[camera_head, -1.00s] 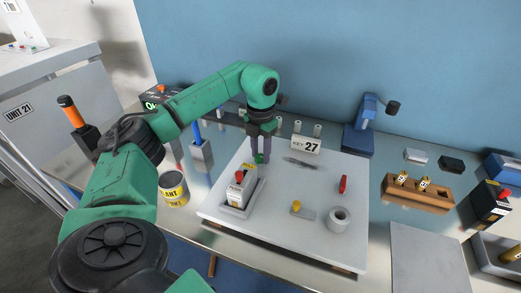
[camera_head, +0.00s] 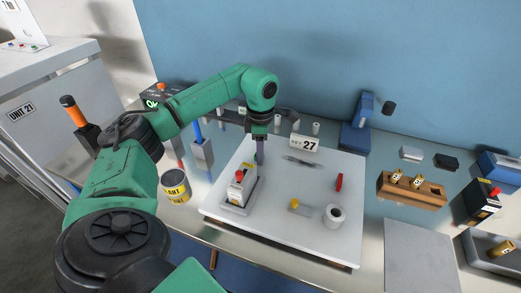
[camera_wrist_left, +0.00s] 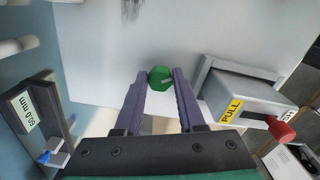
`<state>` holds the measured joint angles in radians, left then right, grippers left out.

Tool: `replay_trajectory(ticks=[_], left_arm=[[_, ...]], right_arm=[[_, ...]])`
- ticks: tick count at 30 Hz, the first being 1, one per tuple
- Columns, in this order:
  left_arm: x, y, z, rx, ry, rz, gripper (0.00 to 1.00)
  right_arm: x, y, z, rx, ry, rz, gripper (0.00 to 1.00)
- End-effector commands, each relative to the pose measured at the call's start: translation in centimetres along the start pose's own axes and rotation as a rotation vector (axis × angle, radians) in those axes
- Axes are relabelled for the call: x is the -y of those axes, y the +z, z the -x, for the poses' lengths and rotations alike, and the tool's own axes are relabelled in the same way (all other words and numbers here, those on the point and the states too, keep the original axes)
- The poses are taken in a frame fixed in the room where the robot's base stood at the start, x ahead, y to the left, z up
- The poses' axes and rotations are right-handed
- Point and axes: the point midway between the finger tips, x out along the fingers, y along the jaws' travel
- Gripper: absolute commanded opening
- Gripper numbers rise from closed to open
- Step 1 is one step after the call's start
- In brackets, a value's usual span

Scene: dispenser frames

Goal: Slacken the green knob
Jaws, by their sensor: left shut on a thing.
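The green knob (camera_wrist_left: 160,77) is a small faceted piece on the white board (camera_head: 280,222). In the left wrist view it sits between the tips of my left gripper's purple fingers, which touch its two sides. My left gripper (camera_head: 260,158) points down at the board's far left part, shut on the knob. In the head view the fingers appear nearly edge-on and hide the knob. My right gripper is in neither current view.
Close by stands a white box with a yellow PULL label (camera_wrist_left: 232,112) and a red button (camera_wrist_left: 281,131). The board also carries a sign reading 27 (camera_head: 304,143), a red piece (camera_head: 339,182), a yellow-ended piece (camera_head: 294,203) and a white ring (camera_head: 334,215).

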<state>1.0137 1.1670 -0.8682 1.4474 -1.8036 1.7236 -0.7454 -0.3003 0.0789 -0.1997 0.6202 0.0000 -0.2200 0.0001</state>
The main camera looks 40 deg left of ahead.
Motion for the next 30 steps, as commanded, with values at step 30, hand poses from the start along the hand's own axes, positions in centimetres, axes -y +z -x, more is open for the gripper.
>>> replay_trajectory(ticks=[30], left_arm=[[0.04, 0.0, 0.28, 0.004, 0.008, -0.577, 0.0]], right_arm=[[0.0, -0.07, 0.51, 0.0, 0.0, 0.001, 0.5]])
